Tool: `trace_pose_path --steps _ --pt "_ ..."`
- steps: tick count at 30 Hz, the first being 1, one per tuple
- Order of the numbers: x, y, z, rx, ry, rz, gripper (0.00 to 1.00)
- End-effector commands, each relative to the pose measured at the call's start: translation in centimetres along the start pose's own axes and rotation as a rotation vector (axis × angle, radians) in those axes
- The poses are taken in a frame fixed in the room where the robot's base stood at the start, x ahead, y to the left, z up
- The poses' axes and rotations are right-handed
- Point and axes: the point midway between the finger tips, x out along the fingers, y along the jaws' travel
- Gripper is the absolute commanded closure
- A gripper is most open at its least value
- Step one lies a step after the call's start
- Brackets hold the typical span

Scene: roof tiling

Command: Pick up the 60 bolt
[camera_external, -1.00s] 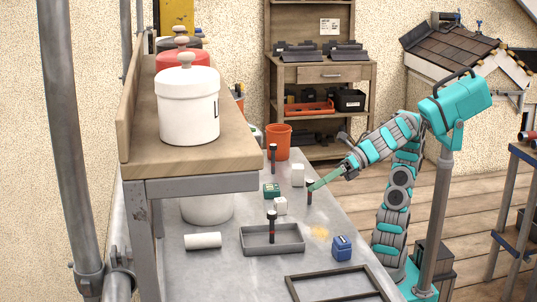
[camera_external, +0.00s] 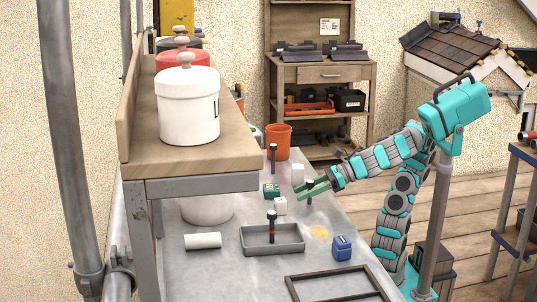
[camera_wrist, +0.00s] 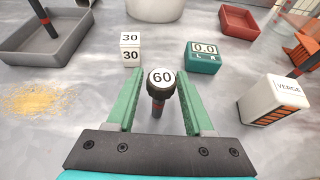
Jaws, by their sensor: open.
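The 60 bolt (camera_wrist: 161,78) stands upright on the bench, with a dark round head marked 60 on a white disc. It also shows in the external view (camera_external: 309,194), partly covered by my gripper. My gripper (camera_wrist: 160,98) has two green fingers spread open, one on each side of the bolt, with a visible gap to the shaft. In the external view my gripper (camera_external: 310,187) reaches in from the right, low over the bench. Other dark bolts stand in the grey tray (camera_external: 287,247) and near the orange bucket (camera_external: 279,142).
A white block marked 30 (camera_wrist: 131,48) and a teal scale reading 0.0 (camera_wrist: 203,57) stand just beyond the bolt. A white VERGE box (camera_wrist: 272,103) is at right. A sandy pile (camera_wrist: 38,100) lies at left. A blue item (camera_external: 342,247) stands near the front.

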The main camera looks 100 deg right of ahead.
Motion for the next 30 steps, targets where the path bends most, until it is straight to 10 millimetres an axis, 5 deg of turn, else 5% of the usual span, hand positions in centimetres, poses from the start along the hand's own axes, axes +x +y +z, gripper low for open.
trace_pose_path --steps 15,30 --pt "1.36 -0.04 -0.01 0.000 0.000 -0.001 0.48" --pt "1.35 -0.02 -0.02 0.000 0.001 0.000 1.00"
